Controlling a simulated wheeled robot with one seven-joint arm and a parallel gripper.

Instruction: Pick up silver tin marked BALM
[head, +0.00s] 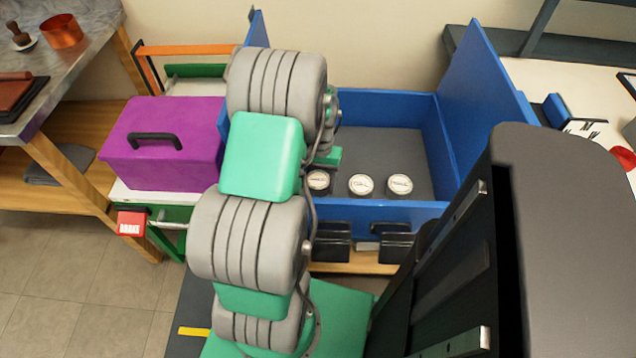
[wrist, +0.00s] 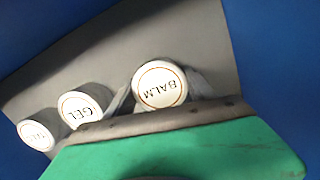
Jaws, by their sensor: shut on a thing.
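In the head view the tin (head: 318,181) is at the left of a row in the blue box, right beside my arm, which hides most of my gripper. I cannot tell whether the tin touches the box floor.
A tin marked GEL (wrist: 80,107) and another tin (wrist: 37,134) with an unclear label stand beside it. The blue box (head: 372,211) has tall walls around its grey floor (head: 385,150). A purple case (head: 165,165) stands left of the box.

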